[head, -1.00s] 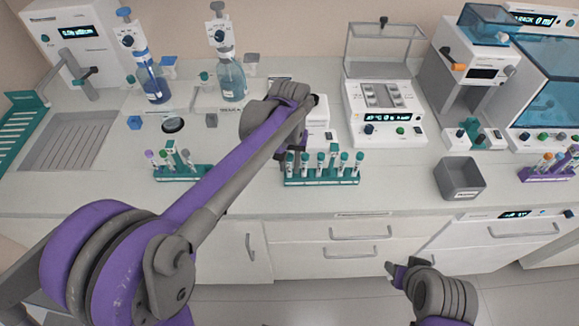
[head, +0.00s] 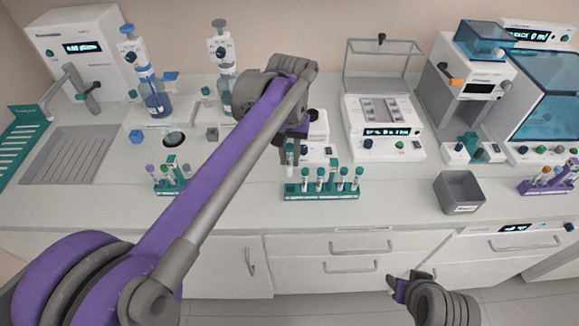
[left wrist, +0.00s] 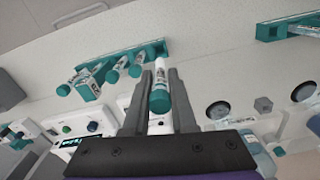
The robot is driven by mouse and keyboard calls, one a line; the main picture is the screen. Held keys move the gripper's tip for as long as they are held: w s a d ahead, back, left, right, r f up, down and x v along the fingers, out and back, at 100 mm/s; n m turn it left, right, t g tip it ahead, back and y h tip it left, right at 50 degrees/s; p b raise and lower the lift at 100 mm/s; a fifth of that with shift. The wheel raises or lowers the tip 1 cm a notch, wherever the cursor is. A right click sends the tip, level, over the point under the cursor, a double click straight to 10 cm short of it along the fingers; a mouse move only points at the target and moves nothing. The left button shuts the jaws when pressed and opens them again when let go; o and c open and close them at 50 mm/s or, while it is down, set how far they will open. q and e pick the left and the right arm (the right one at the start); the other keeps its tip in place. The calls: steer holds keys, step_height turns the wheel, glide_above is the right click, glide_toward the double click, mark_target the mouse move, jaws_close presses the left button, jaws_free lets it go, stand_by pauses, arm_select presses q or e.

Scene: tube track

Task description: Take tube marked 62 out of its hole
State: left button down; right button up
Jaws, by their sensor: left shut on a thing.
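My left gripper (head: 292,148) is shut on a teal-capped tube (head: 290,157) above the left end of the green front rack (head: 322,195). The tube looks raised higher than the other tubes. In the left wrist view the held tube (left wrist: 160,88) sits upright between both fingers, its cap towards the camera and its far end apart from the rack (left wrist: 150,50). Its number is too small to read. Several other teal-capped tubes stand in the rack. My right gripper (head: 397,284) hangs low in front of the drawers, away from the rack; its jaw state is unclear.
A second green rack with tubes (head: 170,191) stands to the left, partly beside my arm. A grey bin (head: 460,190) and a purple rack (head: 545,187) are to the right. A white device (head: 384,130) stands behind. Counter between rack and bin is clear.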

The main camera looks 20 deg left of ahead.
mark_target(290, 144)
arm_select(q)
steer(key=shift+r, duration=0.5)
step_height(290, 144, up, 6)
steer(key=p, duration=0.3)
steer(key=shift+w, duration=0.1)
steer(key=shift+w+r, duration=0.1)
steer(key=shift+r, duration=0.1)
steer(key=shift+f, duration=0.2)
arm_select(e)
steer(key=shift+t, duration=0.3)
steer(key=w+r, duration=0.1)
steer(key=r, duration=0.2)
steer(key=w+r, duration=0.1)
steer(key=shift+w+r, duration=0.25)
steer(key=shift+w, duration=0.1)
